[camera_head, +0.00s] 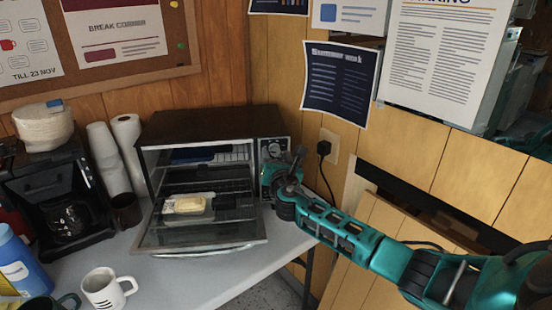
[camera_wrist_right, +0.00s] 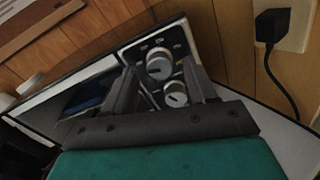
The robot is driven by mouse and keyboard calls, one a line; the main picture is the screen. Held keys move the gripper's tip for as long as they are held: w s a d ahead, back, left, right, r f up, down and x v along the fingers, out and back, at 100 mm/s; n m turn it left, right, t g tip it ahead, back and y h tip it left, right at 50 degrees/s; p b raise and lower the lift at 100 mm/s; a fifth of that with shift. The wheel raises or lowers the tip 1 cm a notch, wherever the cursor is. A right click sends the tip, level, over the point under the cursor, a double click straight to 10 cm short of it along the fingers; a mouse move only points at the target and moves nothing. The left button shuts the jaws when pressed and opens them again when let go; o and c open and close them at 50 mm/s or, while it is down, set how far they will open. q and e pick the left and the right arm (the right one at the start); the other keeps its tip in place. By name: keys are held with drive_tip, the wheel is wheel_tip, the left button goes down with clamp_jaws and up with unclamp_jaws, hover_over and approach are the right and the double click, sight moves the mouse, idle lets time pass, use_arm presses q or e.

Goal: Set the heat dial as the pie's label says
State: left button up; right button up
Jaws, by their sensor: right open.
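The oven (camera_head: 200,123) stands on the counter with its glass door (camera_head: 205,240) folded down. A pale yellow pie (camera_head: 189,204) lies inside in a light tray or wrapper; no label on it can be read. The control panel is on the oven's right side. The right wrist view shows an upper dial (camera_wrist_right: 158,63) and a lower dial (camera_wrist_right: 176,97), both silver; their scale marks are too small to read. My right gripper (camera_wrist_right: 160,72) is open in front of the panel, its fingers either side of the dials. It also shows in the head view (camera_head: 284,172), covering part of the panel.
A black plug (camera_head: 323,148) and cable sit in the wall socket just right of the oven. Paper rolls (camera_head: 126,140), a dark cup (camera_head: 126,209), a coffee maker (camera_head: 60,195) and a white mug (camera_head: 108,288) stand to the left. The counter (camera_head: 180,285) is clear in front of the door.

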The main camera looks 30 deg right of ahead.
drive_tip(key=shift+w+d, duration=0.1)
drive_tip(key=shift+w, duration=0.1)
drive_tip(key=shift+c, duration=0.3)
clamp_jaws()
